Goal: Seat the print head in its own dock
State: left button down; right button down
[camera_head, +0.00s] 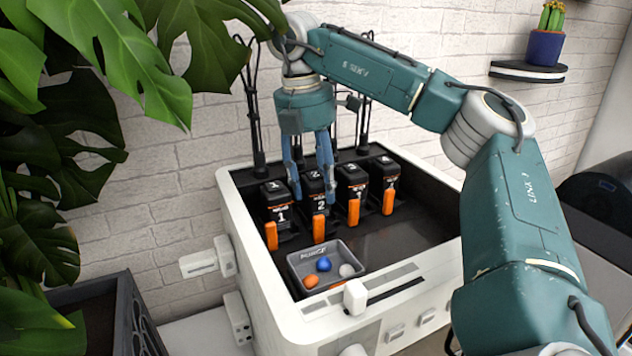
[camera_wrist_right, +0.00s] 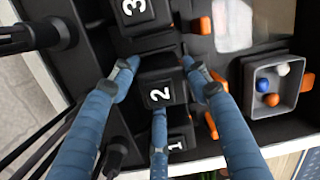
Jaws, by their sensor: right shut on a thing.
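The print head marked 2 (camera_head: 319,207) is a black block with an orange lever, upright at the second place in the dock row. My right gripper (camera_head: 312,190) reaches down from above and is shut on it, its blue fingers on either side. In the right wrist view, the fingers (camera_wrist_right: 160,85) surround the head's top with its white 2 (camera_wrist_right: 160,95). I cannot tell whether its base is fully down, as the lower part and dock are hidden. My left gripper is not in view.
Black heads marked 1 (camera_head: 279,214), 3 (camera_head: 352,188) and 4 (camera_head: 386,180) stand close beside it. A grey tray (camera_head: 296,272) with small coloured balls lies in front. The white machine wall (camera_head: 260,290) surrounds the bay. Thin black posts (camera_head: 252,105) rise behind.

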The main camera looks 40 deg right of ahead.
jog(key=c, duration=0.8)
grip_release()
jog(key=r, duration=0.8)
jog(key=a+r, duration=0.1)
jog(key=r, duration=0.3)
jog(key=shift+w+a, duration=0.1)
jog(key=shift+w, duration=0.3)
